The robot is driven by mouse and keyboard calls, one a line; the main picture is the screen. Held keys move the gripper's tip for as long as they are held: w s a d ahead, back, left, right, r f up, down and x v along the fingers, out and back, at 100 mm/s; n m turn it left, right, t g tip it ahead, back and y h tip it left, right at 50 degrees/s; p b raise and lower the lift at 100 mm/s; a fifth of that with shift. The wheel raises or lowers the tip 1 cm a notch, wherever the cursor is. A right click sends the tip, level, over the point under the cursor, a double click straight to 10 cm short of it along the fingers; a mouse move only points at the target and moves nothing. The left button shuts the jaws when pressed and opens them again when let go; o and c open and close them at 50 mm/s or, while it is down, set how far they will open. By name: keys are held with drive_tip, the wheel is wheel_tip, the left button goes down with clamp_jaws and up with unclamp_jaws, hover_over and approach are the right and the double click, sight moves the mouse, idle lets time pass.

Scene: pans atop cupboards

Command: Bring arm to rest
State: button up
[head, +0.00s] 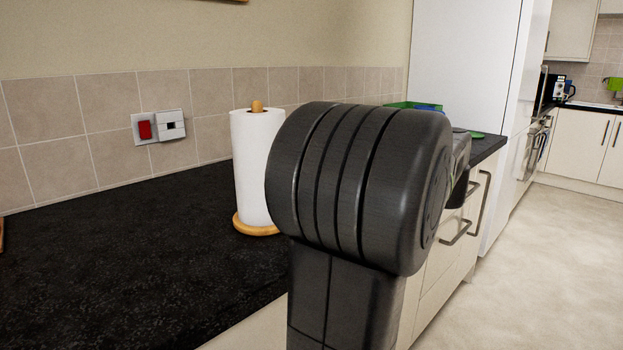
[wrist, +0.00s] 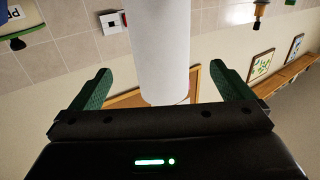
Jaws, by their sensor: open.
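My gripper (wrist: 161,70) is open, with its two green fingers spread wide in the wrist view. A white paper roll (wrist: 160,45) shows between the fingers in that picture; I cannot tell its depth from them, and no finger visibly touches it. In the head view the paper roll (head: 254,165) stands upright on a wooden holder on the counter. My dark arm link fills the middle of the head view and covers the roll's right edge. My fingertips are not clear there.
The black counter (head: 130,255) has free room at the left. Green and blue items (head: 415,106) sit at its far end, partly hidden by my arm. A tall white cabinet (head: 462,60) stands behind. The floor (head: 550,260) at the right is clear. The wrist view is upside down.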

drive_tip(key=b+x, duration=0.2)
drive_tip(key=x, duration=1.1)
drive_tip(key=r+p, duration=0.6)
drive_tip(key=shift+s+d, duration=0.1)
drive_tip(key=shift+d, duration=0.25)
drive_tip(key=shift+d+f, duration=0.1)
drive_tip(key=shift+f, duration=0.05)
